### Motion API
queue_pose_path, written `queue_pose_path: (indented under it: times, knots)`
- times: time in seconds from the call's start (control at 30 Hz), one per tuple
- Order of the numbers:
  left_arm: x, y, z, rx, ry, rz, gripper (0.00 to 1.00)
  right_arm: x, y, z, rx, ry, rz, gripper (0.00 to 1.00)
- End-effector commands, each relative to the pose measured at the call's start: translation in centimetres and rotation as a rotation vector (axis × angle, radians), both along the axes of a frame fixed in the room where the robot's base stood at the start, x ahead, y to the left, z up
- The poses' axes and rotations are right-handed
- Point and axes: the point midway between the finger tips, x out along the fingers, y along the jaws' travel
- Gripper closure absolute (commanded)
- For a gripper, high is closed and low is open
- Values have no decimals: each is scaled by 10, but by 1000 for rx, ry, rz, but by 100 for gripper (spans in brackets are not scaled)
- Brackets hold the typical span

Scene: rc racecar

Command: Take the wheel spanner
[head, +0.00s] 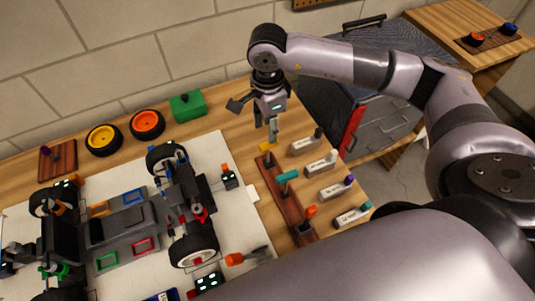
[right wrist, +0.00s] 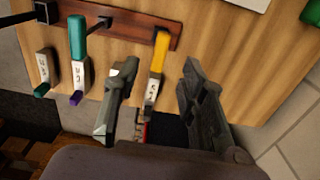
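My right gripper (head: 256,117) is open above the far end of a dark wooden tool rack (head: 270,192). In the right wrist view its fingers (right wrist: 160,65) stand apart on either side of a yellow-handled tool (right wrist: 161,50), with nothing held. The rack also carries a teal-handled tool (head: 288,176) and an orange-handled tool (head: 310,212). Another tool with an orange handle (head: 235,259) lies on the white mat. I cannot tell from the views which one is the wheel spanner; no label is readable. My left gripper is out of view.
Several grey labelled pieces with coloured ends (head: 320,163) lie right of the rack, near the table edge. The RC car (head: 120,232) is on the white mat (head: 225,150). Two loose wheels (head: 147,124) and a green box (head: 187,106) are at the back.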

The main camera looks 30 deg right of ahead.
Motion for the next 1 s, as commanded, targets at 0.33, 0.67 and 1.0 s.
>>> queue_pose_path:
  times: [0.33,0.67,1.0]
  knots:
    - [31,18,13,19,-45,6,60,-1,0,-33,0,1,0,62]
    - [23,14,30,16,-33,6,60,-1,-3,-77,0,1,0,62]
    - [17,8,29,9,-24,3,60,-1,-3,-82,1,-1,0,65]
